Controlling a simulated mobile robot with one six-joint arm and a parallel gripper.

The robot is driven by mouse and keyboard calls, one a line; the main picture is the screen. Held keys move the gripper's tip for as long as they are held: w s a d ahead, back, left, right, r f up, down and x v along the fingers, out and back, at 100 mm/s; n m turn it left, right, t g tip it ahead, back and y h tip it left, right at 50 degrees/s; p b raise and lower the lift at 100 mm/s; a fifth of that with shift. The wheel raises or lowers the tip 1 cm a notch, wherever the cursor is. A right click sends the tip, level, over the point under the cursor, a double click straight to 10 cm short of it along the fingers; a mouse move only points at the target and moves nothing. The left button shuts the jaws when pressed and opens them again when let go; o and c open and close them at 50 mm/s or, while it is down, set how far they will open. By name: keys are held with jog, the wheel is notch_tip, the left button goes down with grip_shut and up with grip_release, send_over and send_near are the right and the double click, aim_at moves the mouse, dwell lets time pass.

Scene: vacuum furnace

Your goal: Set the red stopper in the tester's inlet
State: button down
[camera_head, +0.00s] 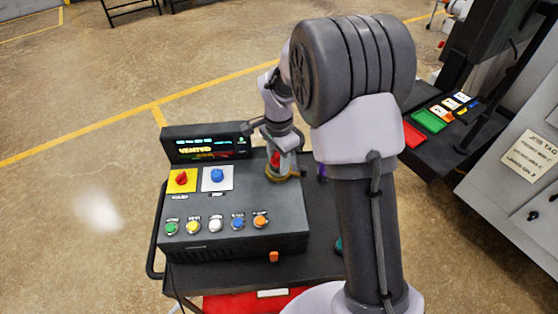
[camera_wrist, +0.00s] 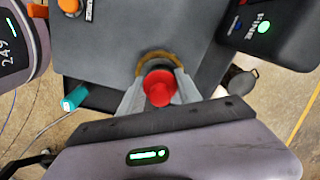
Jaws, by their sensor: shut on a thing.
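The tester (camera_head: 225,215) is a dark grey box on a black cart, with a display panel (camera_head: 205,143) that reads "VENTED". Its inlet (camera_head: 284,175) is a brass-coloured ring at the right end of the top; in the wrist view the ring (camera_wrist: 178,59) shows just behind the stopper. My gripper (camera_head: 276,167) is over the inlet and shut on the red stopper (camera_wrist: 160,88). In the head view the red stopper (camera_head: 275,159) shows between the fingers, at or just above the ring. I cannot tell whether it is seated.
A red knob (camera_head: 181,178), a blue knob (camera_head: 217,175) and a row of coloured buttons are on the tester. A teal object (camera_wrist: 75,97) is beside it. A dark bench (camera_head: 430,130) with coloured cards and a job-tag cabinet (camera_head: 510,175) stand to the right. Floor at left is clear.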

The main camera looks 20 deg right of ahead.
jog(key=shift+s+f+b, duration=0.25)
jog(key=shift+s+f, duration=0.15)
jog(key=shift+f, duration=0.2)
jog(key=shift+s+f+b, duration=0.25)
jog(key=shift+s+f, duration=0.1)
jog(key=shift+f, duration=0.2)
jog(key=c, duration=0.7)
grip_release()
jog(key=shift+f, duration=0.1)
jog(key=shift+c, duration=0.2)
jog(key=r, duration=0.1)
jog(key=w+r, duration=0.1)
jog(key=r, duration=0.3)
jog(key=shift+w+r, duration=0.15)
jog(key=shift+w, duration=0.25)
notch_tip(320, 180, up, 15)
jog(key=s+p, duration=0.1)
jog(key=shift+f+p, duration=0.2)
jog(key=shift+p, duration=0.2)
jog(key=shift+s, duration=0.15)
